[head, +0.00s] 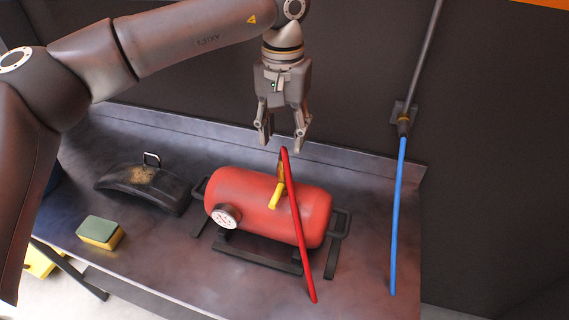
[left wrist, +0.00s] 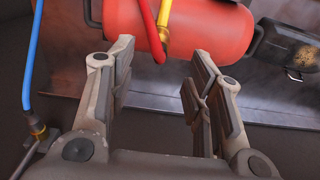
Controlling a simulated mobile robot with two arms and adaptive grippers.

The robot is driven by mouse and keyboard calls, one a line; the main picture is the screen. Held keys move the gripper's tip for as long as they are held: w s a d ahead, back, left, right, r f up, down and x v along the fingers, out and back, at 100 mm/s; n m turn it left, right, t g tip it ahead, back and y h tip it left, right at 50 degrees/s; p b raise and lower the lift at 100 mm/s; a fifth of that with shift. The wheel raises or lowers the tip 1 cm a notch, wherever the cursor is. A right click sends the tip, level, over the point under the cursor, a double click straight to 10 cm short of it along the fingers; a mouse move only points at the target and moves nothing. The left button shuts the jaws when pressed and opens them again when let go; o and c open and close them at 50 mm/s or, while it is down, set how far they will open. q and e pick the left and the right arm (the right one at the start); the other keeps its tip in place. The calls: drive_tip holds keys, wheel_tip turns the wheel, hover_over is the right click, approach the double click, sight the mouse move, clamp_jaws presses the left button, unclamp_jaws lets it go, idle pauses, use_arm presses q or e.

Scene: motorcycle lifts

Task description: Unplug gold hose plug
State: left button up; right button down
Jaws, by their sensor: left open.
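A red tank (head: 240,200) lies on its side in a black frame on the metal bench. A gold, yellow-ended fitting (head: 277,196) stands at the top of the tank; it also shows in the left wrist view (left wrist: 164,22). A red hose (head: 299,232) runs past this fitting, and its upper end partly hides it. I cannot tell how the two join. My left gripper (head: 283,145) points down, open and empty, just above the hose's upper end. In the left wrist view, the hose end (left wrist: 157,50) shows between its spread fingers.
A blue hose (head: 397,215) hangs from a gold-collared wall pipe (head: 404,122) at the right. A black curved part (head: 145,185) and a yellow-green sponge (head: 100,232) lie on the bench (head: 365,275) at the left. The dark wall (head: 350,70) rises behind.

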sight(284, 153)
use_arm(q)
wheel_tip(284, 153, down, 9)
drive_tip(key=b, duration=0.6)
idle(0.9)
clamp_jaws()
drive_tip(key=shift+r, duration=0.15)
drive_tip(key=shift+r+p, duration=2.2)
drive_tip(key=shift+r, duration=0.7)
